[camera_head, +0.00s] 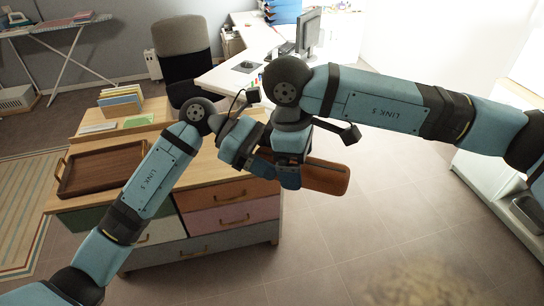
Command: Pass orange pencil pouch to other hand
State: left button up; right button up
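The orange pencil pouch (326,177) is held in the air, lying roughly level, beyond the right side of the wooden drawer desk. My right gripper (289,177) comes down from above with its fingers on the left part of the pouch and appears shut on it. My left gripper (262,158) points to the right at the pouch's left end, close beside the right gripper. The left fingertips and the pouch's left end are mostly hidden, so I cannot tell whether the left fingers are open or shut.
A brown wooden tray (100,166) sits on the left of the desk (176,170), with a file holder (121,103) behind it. An office chair (182,55) and a white desk with a monitor (307,32) stand behind. Open floor lies to the right.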

notch_tip(320, 180, up, 11)
jog(key=a, duration=0.2)
jog(key=s+a+r+m+g+y, duration=0.1)
jog(key=s+a+m+g+y, duration=0.1)
jog(key=a+m+g+y, duration=0.6)
jog(key=w+d+f+m+t+y, duration=0.2)
jog(key=w+d+m+t+y, duration=0.55)
jog(key=m, duration=0.65)
jog(key=w+d+f+m+t+y, duration=0.2)
jog(key=w+d+m+t+y, duration=0.2)
jog(key=d+m+t+y, duration=0.75)
jog(key=s+d+f+m+t+h, duration=0.2)
jog(key=d+f+m+t+h, duration=0.5)
jog(key=m, duration=0.8)
jog(key=s+d+f+m+t+h, duration=0.1)
jog(key=d+f+m+t+h, duration=0.2)
jog(key=f+m+h, duration=0.85)
jog(key=s+a+f+m+g+h, duration=0.1)
jog(key=s+f+m+g, duration=0.3)
jog(key=s+f+m, duration=0.8)
jog(key=s+a+f+m+g+h, duration=0.2)
jog(key=s+f+m+g, duration=0.3)
jog(key=s+f+m, duration=0.6)
jog(key=shift+s+f+m+g+h, duration=0.3)
jog(key=shift+s+f+m+h, duration=0.1)
jog(key=shift+s+f, duration=0.55)
